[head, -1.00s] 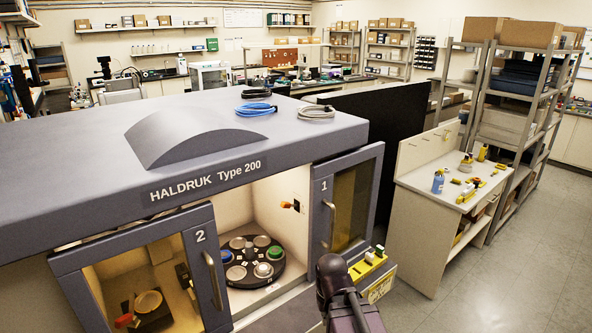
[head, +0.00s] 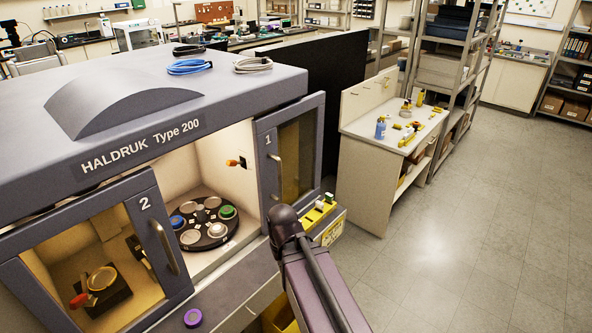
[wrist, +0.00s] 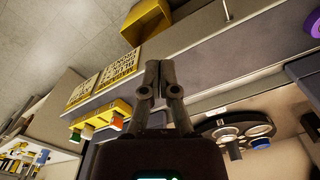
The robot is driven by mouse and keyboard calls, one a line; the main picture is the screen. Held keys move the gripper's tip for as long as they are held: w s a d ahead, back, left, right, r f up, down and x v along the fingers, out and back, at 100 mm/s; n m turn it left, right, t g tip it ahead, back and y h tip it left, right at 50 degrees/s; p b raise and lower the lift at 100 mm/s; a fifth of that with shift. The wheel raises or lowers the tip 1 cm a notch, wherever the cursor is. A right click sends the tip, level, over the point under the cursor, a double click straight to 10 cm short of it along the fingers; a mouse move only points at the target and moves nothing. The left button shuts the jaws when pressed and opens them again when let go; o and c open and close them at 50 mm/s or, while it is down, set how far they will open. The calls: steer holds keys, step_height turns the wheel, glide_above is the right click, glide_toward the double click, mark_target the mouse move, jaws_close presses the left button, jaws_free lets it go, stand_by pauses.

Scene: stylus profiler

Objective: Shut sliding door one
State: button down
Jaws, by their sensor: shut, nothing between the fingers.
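Sliding door one (head: 289,155) is the grey-framed door with an amber window and the number 1, at the right of the Haldruk machine. Its upright bar handle (head: 275,173) is near its left edge. A wide opening lies between it and door two (head: 100,255), and the lit chamber shows there. In the wrist view my gripper (wrist: 152,66) has its fingers together and empty, over the machine's front ledge. My fingers are hidden in the head view, where my arm rises in front of door one. Contact with the handle cannot be seen.
A round carousel (head: 203,223) with several discs sits in the chamber. A yellow rack (head: 318,214) with small coloured pieces is on the ledge below door one. A purple-rimmed button (head: 194,318) is at the front. A workbench (head: 365,140) stands right; open floor lies beyond.

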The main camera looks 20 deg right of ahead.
steer(key=w+d+f+m+t+y+b, duration=0.2)
steer(key=w+d+m+t+y+b, duration=0.15)
steer(key=w+y+b, duration=0.7)
steer(key=w+d+r+m+t+y+b, duration=0.1)
steer(key=w+d+r+t+y, duration=0.1)
steer(key=w+d, duration=0.3)
steer(key=w+d+r+m+t+y+b, duration=0.1)
steer(key=w+d+r+t, duration=0.4)
steer(key=d, duration=0.7)
steer(key=shift+w+d+r+m+y, duration=0.15)
steer(key=shift+w+r+m+y, duration=0.15)
steer(key=shift+w+m+y, duration=0.3)
steer(key=shift+s, duration=0.1)
